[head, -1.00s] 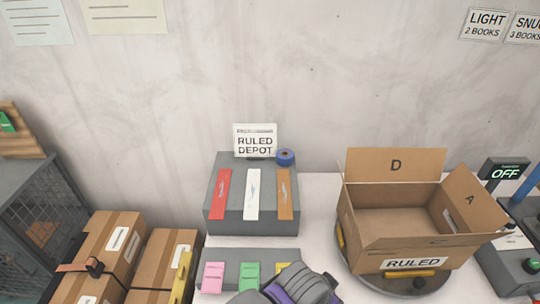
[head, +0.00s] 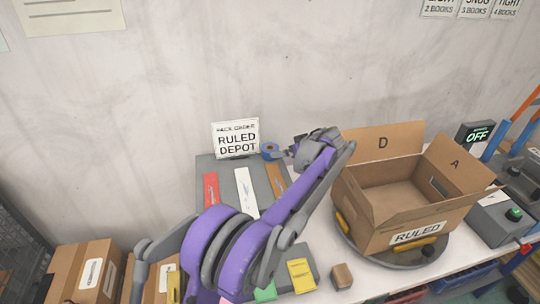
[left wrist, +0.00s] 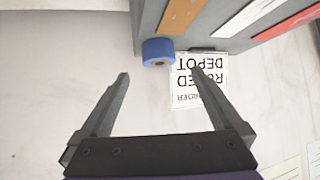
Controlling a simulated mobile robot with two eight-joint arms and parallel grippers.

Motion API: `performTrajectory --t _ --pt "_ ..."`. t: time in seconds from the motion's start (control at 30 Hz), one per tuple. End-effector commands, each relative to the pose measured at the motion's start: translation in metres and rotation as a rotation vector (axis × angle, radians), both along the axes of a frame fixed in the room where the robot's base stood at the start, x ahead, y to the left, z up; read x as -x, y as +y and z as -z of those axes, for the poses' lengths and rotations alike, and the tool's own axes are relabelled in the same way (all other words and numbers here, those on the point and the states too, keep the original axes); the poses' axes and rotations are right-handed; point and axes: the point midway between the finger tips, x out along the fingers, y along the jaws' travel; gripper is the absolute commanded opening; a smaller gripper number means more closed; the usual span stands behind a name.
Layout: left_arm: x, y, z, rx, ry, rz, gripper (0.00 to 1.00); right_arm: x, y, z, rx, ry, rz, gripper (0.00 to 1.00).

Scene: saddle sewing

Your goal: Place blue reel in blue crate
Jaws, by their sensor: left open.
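The blue reel (head: 270,151) sits at the back right corner of the grey stepped stand, beside the RULED DEPOT sign. It also shows in the left wrist view (left wrist: 157,53), just beyond my fingertips and roughly centred between them. My left gripper (head: 289,152) is close to the reel's right side in the head view. In the left wrist view my left gripper (left wrist: 160,76) is open and empty. Blue containers (head: 470,279) show partly below the table's edge at the lower right; I cannot tell which is the blue crate. My right gripper is not in view.
The grey stand (head: 207,177) holds red, white and orange strips. An open cardboard box (head: 405,238) marked RULED stands on a round turntable (head: 360,256) to the right. Closed cardboard boxes (head: 70,270) are at lower left.

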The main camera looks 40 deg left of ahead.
Motion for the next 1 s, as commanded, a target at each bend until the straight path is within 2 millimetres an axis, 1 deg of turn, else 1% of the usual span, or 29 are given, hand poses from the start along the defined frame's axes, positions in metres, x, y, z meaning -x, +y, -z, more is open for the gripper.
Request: performTrajectory --t 0.03,0.07,0.2,0.37,0.5,0.77,1.0 --pt "-0.008 0.008 0.005 -0.015 -0.019 -0.027 1.0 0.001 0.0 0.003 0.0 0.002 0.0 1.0" --pt "-0.011 0.011 0.006 -0.023 -0.03 -0.038 1.0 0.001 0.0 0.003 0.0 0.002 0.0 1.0" --pt "-0.019 0.022 0.01 -0.043 -0.058 -0.071 1.0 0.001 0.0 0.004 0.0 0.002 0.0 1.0" --pt "-0.024 0.038 0.02 -0.044 -0.063 -0.077 1.0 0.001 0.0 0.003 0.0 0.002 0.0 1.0" --pt "-0.029 0.056 0.032 -0.044 -0.062 -0.075 1.0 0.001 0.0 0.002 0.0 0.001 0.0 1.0" --pt "-0.033 0.073 0.045 -0.043 -0.062 -0.074 1.0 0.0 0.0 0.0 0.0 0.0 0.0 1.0" --pt "-0.039 0.101 0.065 -0.042 -0.062 -0.073 1.0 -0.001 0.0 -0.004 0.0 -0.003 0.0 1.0"
